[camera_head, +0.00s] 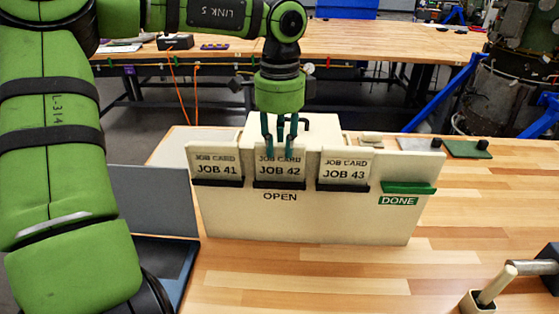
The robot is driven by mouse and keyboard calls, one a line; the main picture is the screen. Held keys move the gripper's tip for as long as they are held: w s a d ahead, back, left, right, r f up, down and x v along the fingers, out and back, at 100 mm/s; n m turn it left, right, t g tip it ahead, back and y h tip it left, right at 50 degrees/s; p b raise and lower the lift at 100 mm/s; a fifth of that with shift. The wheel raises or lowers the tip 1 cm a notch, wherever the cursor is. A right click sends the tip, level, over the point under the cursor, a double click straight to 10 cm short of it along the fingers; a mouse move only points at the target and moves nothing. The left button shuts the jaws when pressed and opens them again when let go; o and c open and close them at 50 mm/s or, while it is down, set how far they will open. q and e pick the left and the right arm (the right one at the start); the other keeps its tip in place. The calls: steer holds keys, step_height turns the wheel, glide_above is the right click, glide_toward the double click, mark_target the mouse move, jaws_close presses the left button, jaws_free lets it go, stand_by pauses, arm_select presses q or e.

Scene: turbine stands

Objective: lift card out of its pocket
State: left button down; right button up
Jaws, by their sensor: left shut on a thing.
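A cream board (300,222) stands upright on the wooden bench, with a row of black-lipped pockets marked OPEN and a green pocket (408,188) marked DONE at its right. The JOB 41 card (216,165), JOB 42 card (279,172) and JOB 43 card (344,172) sit in the OPEN pockets. My left gripper (280,152) points down and is shut on the JOB 42 card at its top. Its fingers cover part of that card's upper text. The card's lower edge is at its black pocket lip. My right gripper is not in view.
A grey panel and dark tray (165,258) lie left of the board. A handled tool (495,287) stands in a holder at front right.

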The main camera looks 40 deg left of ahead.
arm_select(q)
steer(key=shift+r+p, duration=0.3)
steer(key=shift+r, duration=0.45)
steer(key=shift+r+p, duration=0.4)
steer(key=shift+r, duration=0.35)
